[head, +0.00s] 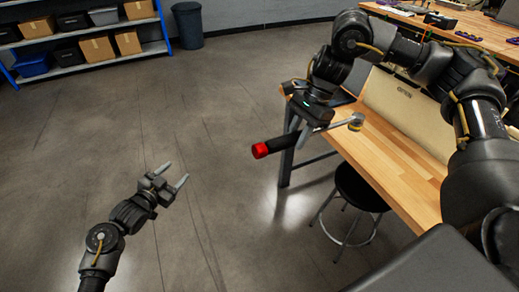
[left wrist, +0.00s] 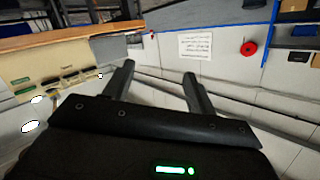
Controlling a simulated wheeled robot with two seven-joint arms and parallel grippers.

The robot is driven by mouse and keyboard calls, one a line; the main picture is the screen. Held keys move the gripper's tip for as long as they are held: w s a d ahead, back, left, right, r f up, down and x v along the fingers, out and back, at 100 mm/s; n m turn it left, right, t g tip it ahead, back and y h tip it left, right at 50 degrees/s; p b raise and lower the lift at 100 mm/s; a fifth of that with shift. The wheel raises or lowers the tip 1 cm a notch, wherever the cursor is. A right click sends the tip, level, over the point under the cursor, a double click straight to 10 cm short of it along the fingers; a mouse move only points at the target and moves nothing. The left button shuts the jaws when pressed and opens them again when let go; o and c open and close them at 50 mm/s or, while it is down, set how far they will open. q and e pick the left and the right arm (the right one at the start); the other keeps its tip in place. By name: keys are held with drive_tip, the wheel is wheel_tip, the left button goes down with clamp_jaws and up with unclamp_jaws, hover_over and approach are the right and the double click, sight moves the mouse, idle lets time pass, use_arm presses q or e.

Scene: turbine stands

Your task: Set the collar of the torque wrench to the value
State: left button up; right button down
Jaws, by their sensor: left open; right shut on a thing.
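The torque wrench (head: 283,145) has a black grip, a red collar (head: 260,150) at its left end and a grey shaft with a round head (head: 355,121) at its right end. My right gripper (head: 306,134) is shut on the wrench between grip and shaft, and holds it in the air by the near left corner of the workbench. The collar's markings are too small to read. My left gripper (head: 176,180) is open and empty over the floor, lower left of the collar and well apart from it. It is also open in the left wrist view (left wrist: 158,80).
A wooden workbench (head: 405,175) with a beige panel (head: 402,105) stands at the right. A black stool (head: 358,188) is beside it. A shelf with boxes (head: 85,62) and a grey bin (head: 188,25) stand at the back left. The floor between my grippers is clear.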

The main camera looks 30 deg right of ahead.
use_arm(q)
drive_tip(key=s+d+r+m+g+h, duration=0.25)
drive_tip(key=d+r+m, duration=0.3)
drive_tip(key=r, duration=0.65)
drive_tip(key=m+g+h, duration=0.3)
drive_tip(key=m+g, duration=0.4)
drive_tip(key=m, duration=0.3)
approach(254, 152)
drive_tip(key=shift+d+r, duration=0.1)
drive_tip(key=shift+d, duration=0.3)
drive_tip(key=shift+d, duration=0.1)
drive_tip(key=shift+w+d+f, duration=0.1)
drive_tip(key=shift+d+f, duration=0.1)
drive_tip(key=shift+d, duration=1.75)
drive_tip(key=shift+w+d+f, duration=0.15)
drive_tip(key=shift+d, duration=1.75)
